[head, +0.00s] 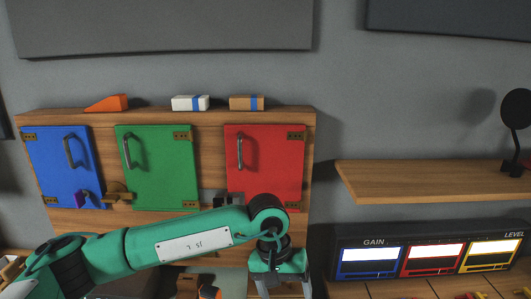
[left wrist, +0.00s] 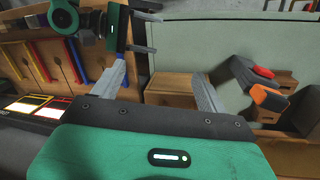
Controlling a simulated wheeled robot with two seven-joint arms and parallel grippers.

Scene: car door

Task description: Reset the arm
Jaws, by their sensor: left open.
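My left arm comes in from the left in the head view, in front of the wooden cabinet. Its gripper (head: 277,284) points down at the bottom edge, where the fingertips are cut off. In the left wrist view my left gripper (left wrist: 163,85) is open, with two grey fingers wide apart and nothing between them. Another green gripper, my right one (left wrist: 143,32), shows at the top of that view with its two dark fingers apart and empty. The right arm is not in the head view.
The cabinet (head: 212,145) has closed blue (head: 57,160), green (head: 160,180) and red doors (head: 277,170). Small blocks stand on top. A shelf (head: 440,178) and a GAIN/LEVEL panel (head: 345,240) are at right. A black and orange object (left wrist: 265,97) lies beyond my left finger.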

